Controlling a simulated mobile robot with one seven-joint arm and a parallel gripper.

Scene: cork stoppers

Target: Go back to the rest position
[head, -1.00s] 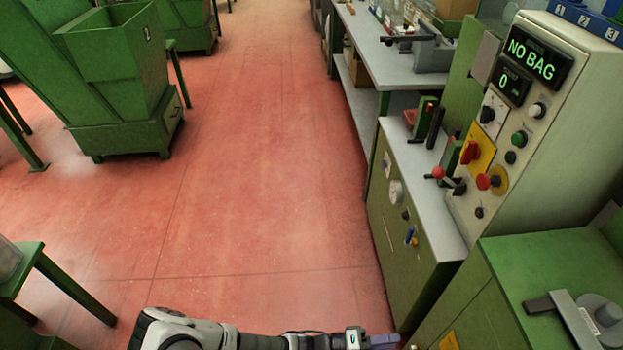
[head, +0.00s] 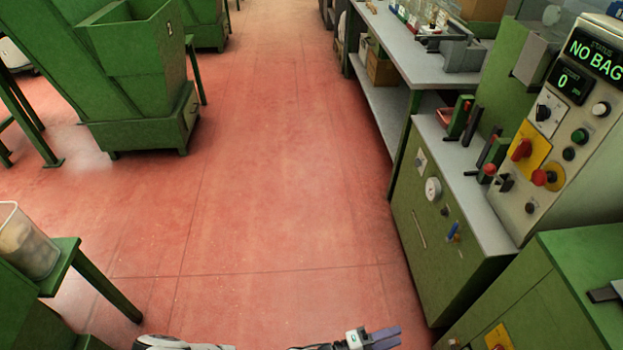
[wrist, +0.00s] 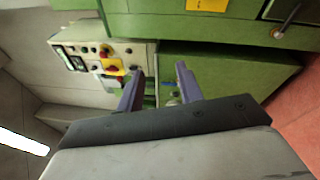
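My gripper (head: 384,338) shows at the bottom edge of the head view, above the red floor and left of the green cabinets. In the wrist view my gripper (wrist: 158,88) has its two purple fingers spread apart, with nothing between them. Most of my arm is below the head view's lower edge.
A control panel (head: 569,150) reading "NO BAG" and "0" stands at the right, beside a green cabinet (head: 432,240) with levers on top. A green hopper (head: 140,90) stands at the upper left. A clear container (head: 26,240) sits on a green stand. The red floor (head: 270,200) between is clear.

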